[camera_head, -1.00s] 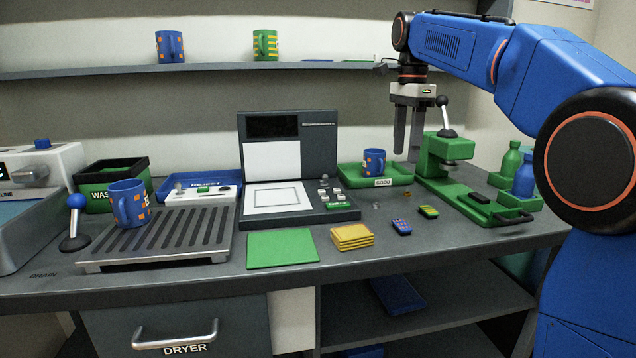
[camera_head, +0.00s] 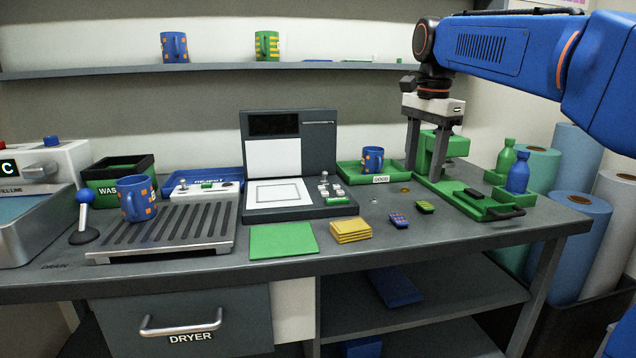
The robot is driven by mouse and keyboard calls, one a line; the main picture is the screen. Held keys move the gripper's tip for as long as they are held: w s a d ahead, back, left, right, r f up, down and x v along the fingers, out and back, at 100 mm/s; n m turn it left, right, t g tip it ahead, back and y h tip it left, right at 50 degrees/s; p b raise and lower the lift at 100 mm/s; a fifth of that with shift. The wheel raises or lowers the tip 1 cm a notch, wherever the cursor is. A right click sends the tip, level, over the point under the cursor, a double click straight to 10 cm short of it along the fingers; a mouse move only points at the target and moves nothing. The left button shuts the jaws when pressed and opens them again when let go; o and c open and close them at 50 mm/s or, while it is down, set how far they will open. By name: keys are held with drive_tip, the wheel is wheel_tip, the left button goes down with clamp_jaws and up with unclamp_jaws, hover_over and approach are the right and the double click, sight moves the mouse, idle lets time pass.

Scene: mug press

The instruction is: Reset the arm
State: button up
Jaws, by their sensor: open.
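My gripper (camera_head: 424,152) hangs at the right, fingers pointing down, open and empty. It is in front of the green press (camera_head: 466,190) and hides part of it, including the lever. A blue mug with orange squares (camera_head: 372,160) stands in the green "GOOD" tray (camera_head: 350,176), left of my gripper and apart from it. Another blue mug with orange squares (camera_head: 136,200) stands on the slatted drain rack (camera_head: 180,245) at the left.
A grey machine (camera_head: 290,165) stands mid-table. A green sheet (camera_head: 283,241), yellow pads (camera_head: 351,230) and two small patterned blocks lie in front. Bottles (camera_head: 518,172) stand right of the press; large rolls (camera_head: 570,235) stand beyond the table. Two mugs sit on the shelf (camera_head: 210,70).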

drive_tip(key=s+d+f+n+t, duration=0.2)
drive_tip(key=s+f+n, duration=0.4)
drive_tip(key=s+f, duration=0.7)
drive_tip(key=s+d+f+n+t, duration=0.2)
drive_tip(key=s+f+n, duration=0.4)
drive_tip(key=s+f, duration=0.8)
drive_tip(key=s+d, duration=0.1)
drive_tip(key=s, duration=0.1)
drive_tip(key=shift+s+d+f+n, duration=0.3)
drive_tip(key=shift+s+d+n, duration=0.05)
drive_tip(key=shift+n, duration=0.05)
